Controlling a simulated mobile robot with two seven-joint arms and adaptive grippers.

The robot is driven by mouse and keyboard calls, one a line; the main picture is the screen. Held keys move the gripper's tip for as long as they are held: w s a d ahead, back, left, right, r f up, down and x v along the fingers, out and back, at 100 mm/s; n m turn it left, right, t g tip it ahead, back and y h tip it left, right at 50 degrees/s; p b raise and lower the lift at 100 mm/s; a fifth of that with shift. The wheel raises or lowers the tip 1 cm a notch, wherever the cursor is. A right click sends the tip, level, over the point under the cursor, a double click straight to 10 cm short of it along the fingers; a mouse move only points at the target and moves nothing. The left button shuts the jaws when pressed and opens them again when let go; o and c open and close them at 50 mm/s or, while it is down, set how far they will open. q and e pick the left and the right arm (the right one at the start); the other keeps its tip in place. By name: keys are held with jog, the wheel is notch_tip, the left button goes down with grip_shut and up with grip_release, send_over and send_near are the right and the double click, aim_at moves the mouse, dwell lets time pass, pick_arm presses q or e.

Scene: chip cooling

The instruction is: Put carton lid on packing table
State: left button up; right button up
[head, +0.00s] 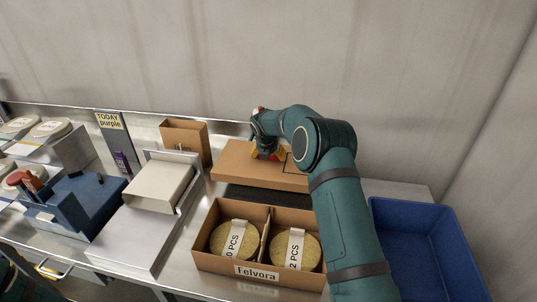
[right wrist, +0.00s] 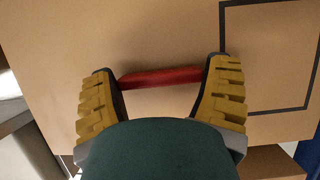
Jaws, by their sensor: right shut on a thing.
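The carton lid (head: 235,163) is a flat brown cardboard panel with a black outline mark, behind the open carton (head: 205,258) labelled Felvora. My right gripper (head: 266,152) is over the lid and shut on its red handle (right wrist: 160,78). In the right wrist view the yellow-padded fingers (right wrist: 162,90) sit at the two ends of that handle, and the lid (right wrist: 160,35) fills the background. I cannot tell whether the lid touches the packing table (head: 180,268). Part of my left arm shows at the lower left; its gripper does not clearly show.
The carton holds two round yellowish stacks with paper bands. A dark strip (head: 255,194) lies between carton and lid. A blue bin (head: 440,225) stands right. A small brown box (head: 185,140), a white machine (head: 130,238) and a blue holder (head: 80,210) stand left.

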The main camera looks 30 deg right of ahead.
aim_at(268, 163)
notch_tip(268, 163, down, 5)
jog(key=b, duration=0.3)
jog(key=shift+f+b, duration=0.15)
jog(key=shift+b, duration=0.2)
jog(key=shift+f+b, duration=0.4)
jog(key=shift+f, duration=0.15)
jog(key=shift+f, duration=0.45)
jog(key=o, duration=1)
jog(key=shift+r, duration=0.1)
jog(key=v, duration=1.2)
jog(key=shift+w, duration=0.1)
